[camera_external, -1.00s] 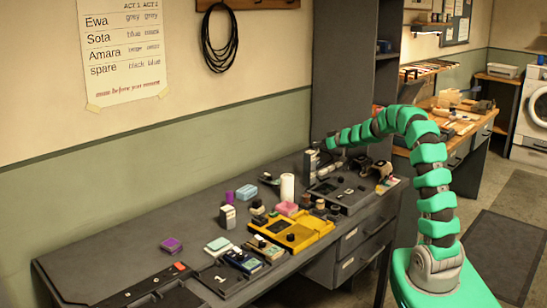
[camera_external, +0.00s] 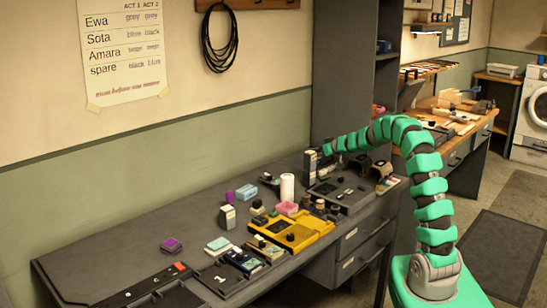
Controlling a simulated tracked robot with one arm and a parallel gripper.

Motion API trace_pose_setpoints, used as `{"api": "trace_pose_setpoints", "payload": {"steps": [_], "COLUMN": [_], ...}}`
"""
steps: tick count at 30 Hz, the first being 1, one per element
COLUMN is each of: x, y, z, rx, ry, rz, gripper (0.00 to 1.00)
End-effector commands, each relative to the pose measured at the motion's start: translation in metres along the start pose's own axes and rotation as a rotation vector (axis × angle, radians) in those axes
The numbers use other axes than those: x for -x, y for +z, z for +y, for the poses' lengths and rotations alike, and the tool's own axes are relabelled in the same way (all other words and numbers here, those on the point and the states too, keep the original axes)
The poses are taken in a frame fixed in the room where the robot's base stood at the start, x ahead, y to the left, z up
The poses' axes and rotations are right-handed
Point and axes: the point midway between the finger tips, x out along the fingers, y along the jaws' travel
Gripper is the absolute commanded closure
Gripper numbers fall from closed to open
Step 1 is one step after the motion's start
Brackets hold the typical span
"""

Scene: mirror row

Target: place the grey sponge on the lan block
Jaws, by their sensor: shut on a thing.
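My gripper (camera_external: 322,156) is at the far end of the green arm, low over the back right of the grey bench, beside an upright grey block (camera_external: 310,163). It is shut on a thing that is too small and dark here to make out. I cannot pick out the grey sponge for certain. I cannot tell which block is the lan block, as no label on the blocks is readable.
A yellow tray (camera_external: 268,238) with dark pieces lies mid-bench. A purple block (camera_external: 171,245) lies left. The bench's back left is clear.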

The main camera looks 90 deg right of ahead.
Motion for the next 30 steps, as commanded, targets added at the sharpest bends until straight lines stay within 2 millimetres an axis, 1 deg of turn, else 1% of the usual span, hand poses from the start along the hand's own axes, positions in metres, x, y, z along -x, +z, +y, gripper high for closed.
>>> {"api": "trace_pose_setpoints", "payload": {"steps": [2,3,5,14,17,20,23,30], "x": [-0.001,-0.001,-0.001,0.0,0.004,0.014,0.029,0.072], "y": [0.002,0.002,0.002,0.001,-0.001,-0.001,-0.002,-0.004], "z": [0.0,0.0,0.0,0.0,0.0,0.001,0.001,0.001], "rx": [0.0,0.0,0.0,0.0,-0.001,-0.003,-0.005,-0.002], "ry": [0.0,0.0,0.0,0.0,0.001,0.001,0.002,0.001], "rz": [-0.001,-0.001,0.0,0.0,0.0,-0.001,0.0,0.002], "gripper": [1.0,0.77,0.61,0.61,0.61,0.61,0.61,0.61]}}
